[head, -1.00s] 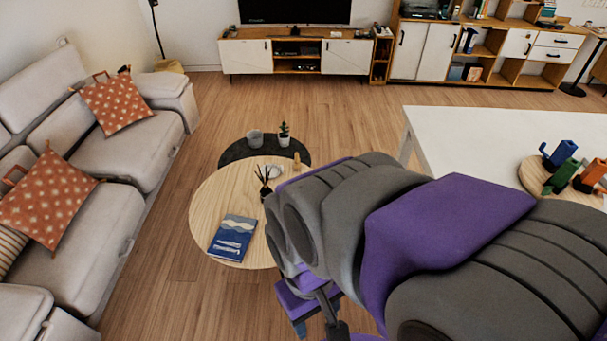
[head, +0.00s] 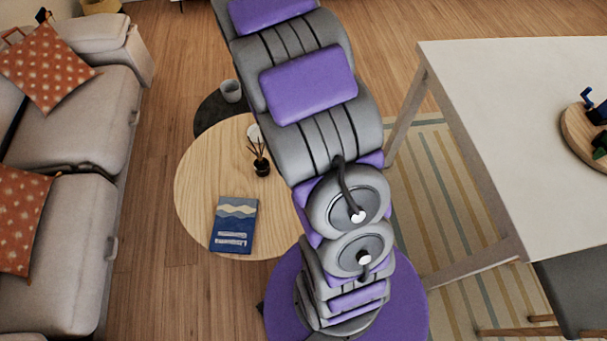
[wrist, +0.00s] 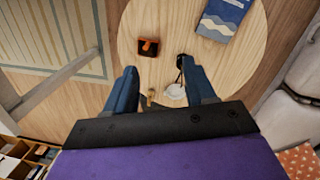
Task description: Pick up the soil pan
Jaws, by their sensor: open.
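A small orange-and-dark object (wrist: 148,47), possibly the soil pan, rests on the round wooden table (wrist: 225,65) in the wrist view. It is too small to identify surely, and my arm hides that part of the table in the head view. My gripper (wrist: 160,72) is open and empty, its two blue fingers pointing toward the table. The orange-and-dark object lies beyond the fingertips, nearer the left one. A white dish (wrist: 175,92) shows between the fingers, and its edge also shows in the head view (head: 254,132).
A grey cup (head: 230,91) is on the low dark table (head: 207,120) behind. A sofa (head: 75,130) is at left, a white table (head: 500,130) at right. Floor between sofa and round table is clear.

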